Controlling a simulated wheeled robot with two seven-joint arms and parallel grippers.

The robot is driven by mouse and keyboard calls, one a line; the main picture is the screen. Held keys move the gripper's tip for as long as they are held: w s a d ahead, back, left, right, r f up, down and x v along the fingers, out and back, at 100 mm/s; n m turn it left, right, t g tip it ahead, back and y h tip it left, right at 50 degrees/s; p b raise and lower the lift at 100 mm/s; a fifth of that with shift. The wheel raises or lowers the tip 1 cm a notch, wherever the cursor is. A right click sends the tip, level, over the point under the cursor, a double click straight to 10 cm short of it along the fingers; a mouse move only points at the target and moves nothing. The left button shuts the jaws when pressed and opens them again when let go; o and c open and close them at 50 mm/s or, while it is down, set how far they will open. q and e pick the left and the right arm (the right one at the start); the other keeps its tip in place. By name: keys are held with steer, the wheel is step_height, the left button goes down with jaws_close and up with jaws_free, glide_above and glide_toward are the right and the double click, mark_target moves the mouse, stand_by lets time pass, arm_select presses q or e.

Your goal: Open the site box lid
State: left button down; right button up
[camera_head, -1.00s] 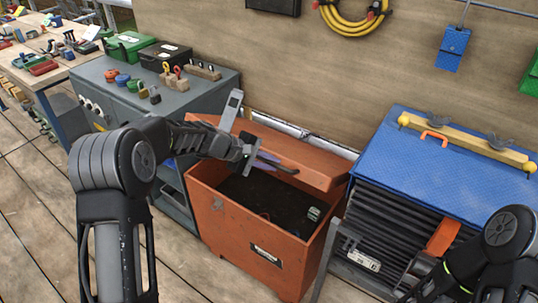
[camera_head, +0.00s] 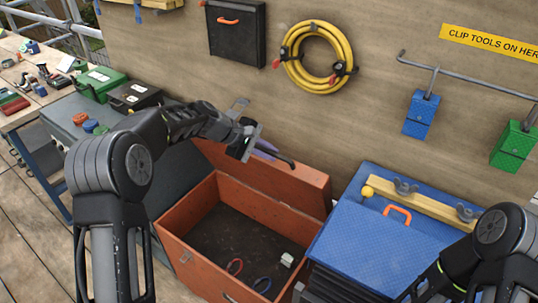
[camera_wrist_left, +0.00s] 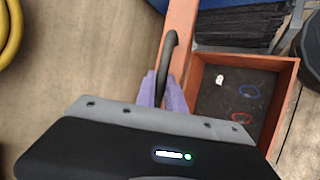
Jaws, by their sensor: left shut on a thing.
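The site box (camera_head: 182,262) is an orange open-topped box below my left arm. Its orange lid (camera_head: 300,190) stands raised, near upright, along the back edge by the plywood wall. My left gripper (camera_head: 268,150) is shut on the lid's dark curved handle (camera_head: 287,160). In the left wrist view the purple fingers (camera_wrist_left: 163,90) sit on both sides of the handle (camera_wrist_left: 168,60), and the box's orange rim (camera_wrist_left: 288,95) shows at right. Inside the box lie a red ring (camera_head: 235,266), a blue ring (camera_head: 262,284) and a small white item (camera_head: 287,260). My right gripper is out of view.
A blue chest (camera_head: 350,235) with a yellow bar on top stands close at right. A grey cabinet (camera_head: 62,120) with green and black cases stands at left. A yellow hose (camera_head: 335,85) and hanging blue and green blocks are on the wall.

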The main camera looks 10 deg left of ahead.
arm_select(q)
steer(key=shift+w+f, duration=0.1)
steer(key=shift+f, duration=0.05)
steer(key=c, duration=1.4)
jaws_free()
steer(key=shift+c, duration=0.2)
steer(key=shift+s+a+r, duration=0.2)
steer(key=shift+a+r, duration=0.15)
steer(key=shift+r, duration=0.2)
steer(key=b+v, duration=0.1)
steer(key=v, duration=0.5)
steer(key=shift+s+r+b, duration=0.15)
steer(key=shift+s+b, duration=0.05)
steer(key=shift+b, duration=0.1)
steer(key=shift+a, duration=0.1)
